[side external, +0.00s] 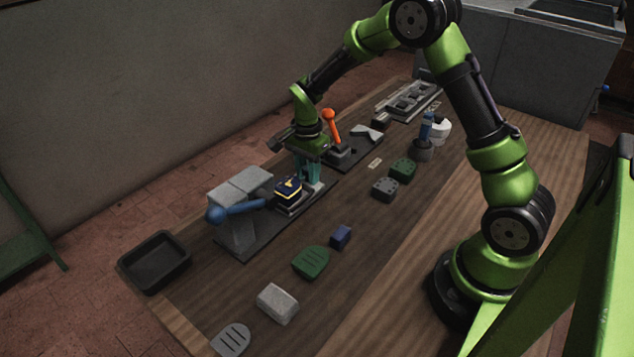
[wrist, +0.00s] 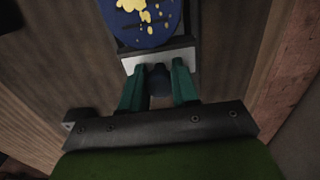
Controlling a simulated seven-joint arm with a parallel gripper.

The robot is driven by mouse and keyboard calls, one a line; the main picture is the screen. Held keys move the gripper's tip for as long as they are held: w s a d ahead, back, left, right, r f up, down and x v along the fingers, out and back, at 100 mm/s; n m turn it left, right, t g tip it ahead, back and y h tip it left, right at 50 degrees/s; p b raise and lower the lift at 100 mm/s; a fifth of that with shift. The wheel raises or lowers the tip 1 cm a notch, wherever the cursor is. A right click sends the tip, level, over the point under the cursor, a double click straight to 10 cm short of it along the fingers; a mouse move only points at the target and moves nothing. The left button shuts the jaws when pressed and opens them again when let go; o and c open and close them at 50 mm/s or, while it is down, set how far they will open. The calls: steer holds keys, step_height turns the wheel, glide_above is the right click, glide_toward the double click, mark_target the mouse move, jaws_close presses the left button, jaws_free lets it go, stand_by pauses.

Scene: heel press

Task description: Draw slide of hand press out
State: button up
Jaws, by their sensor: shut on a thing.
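The hand press (side external: 240,186) has a grey head, a blue lever (side external: 235,211) pointing sideways, and a dark base. Its slide (side external: 291,208) stands out to the right of the head, on the base. A dark blue piece with yellow marks (side external: 288,187) rides on the slide, clear of the head; it also shows at the top of the wrist view (wrist: 147,28). My gripper (side external: 310,176) points down at the slide's outer end. In the wrist view its teal fingers (wrist: 159,72) are shut on the slide's dark knob (wrist: 159,84), beside the pale slide edge (wrist: 130,63).
A second device with an orange lever (side external: 331,126) stands just behind my gripper. A black tray (side external: 155,261) sits at the table's left corner. Green pads (side external: 311,262), grey blocks (side external: 277,303) and a small blue block (side external: 341,237) lie in front. A cup (side external: 423,149) stands farther right.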

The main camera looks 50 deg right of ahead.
steer(key=shift+d, duration=2.1)
steer(key=o, duration=1.6)
steer(key=shift+a+r, duration=0.1)
steer(key=shift+r, duration=1.65)
steer(key=shift+r, duration=0.1)
steer(key=shift+r, duration=0.9)
steer(key=shift+r, duration=1.5)
